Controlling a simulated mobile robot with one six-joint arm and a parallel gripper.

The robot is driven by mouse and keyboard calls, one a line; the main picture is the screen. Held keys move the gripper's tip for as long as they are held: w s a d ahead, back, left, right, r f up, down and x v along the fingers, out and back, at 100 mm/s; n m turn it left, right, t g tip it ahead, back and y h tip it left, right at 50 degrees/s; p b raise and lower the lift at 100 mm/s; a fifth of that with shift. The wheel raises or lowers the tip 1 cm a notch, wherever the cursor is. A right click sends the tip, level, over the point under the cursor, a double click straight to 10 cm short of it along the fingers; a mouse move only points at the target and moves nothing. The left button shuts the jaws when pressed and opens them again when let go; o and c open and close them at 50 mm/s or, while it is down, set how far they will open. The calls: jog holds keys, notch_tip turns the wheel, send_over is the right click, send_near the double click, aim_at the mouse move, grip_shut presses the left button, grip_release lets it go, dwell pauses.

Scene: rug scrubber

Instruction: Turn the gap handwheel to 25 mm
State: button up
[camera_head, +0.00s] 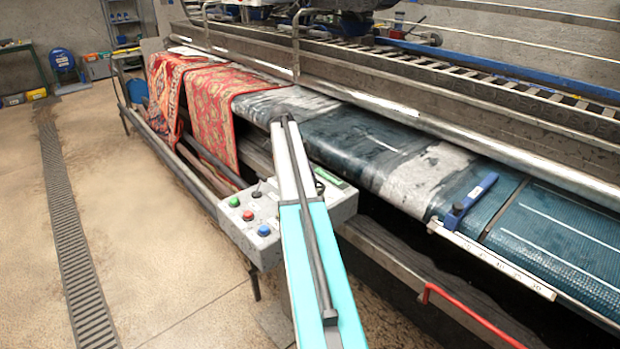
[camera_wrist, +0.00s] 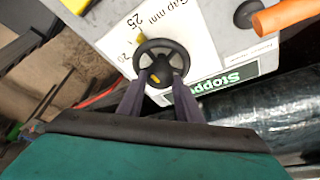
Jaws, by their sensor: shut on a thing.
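The gap handwheel (camera_wrist: 140,61) is a small black wheel on the light grey control panel in the wrist view. A yellow mark shows near its hub. In the head view the control box (camera_head: 345,207) stands under my arm, with a dark bit of the wheel (camera_head: 320,187) beside the arm. My arm hides the fingers there.
A green "Stopped" display (camera_wrist: 232,79), a black knob (camera_wrist: 246,13) and an orange bar (camera_wrist: 289,17) lie close to the wheel. Coloured buttons (camera_head: 248,215) are on the box's left part. A red bar (camera_head: 470,315) juts out at right. Open floor (camera_head: 150,230) lies left.

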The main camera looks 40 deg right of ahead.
jog(key=shift+m, duration=0.4)
jog(key=o, duration=1)
jog(key=shift+r, duration=0.15)
jog(key=b+v, duration=0.2)
jog(key=v, duration=1.1)
jog(key=shift+w+d+r, duration=0.1)
jog(key=shift+w+r, duration=0.05)
jog(key=shift+r, duration=0.15)
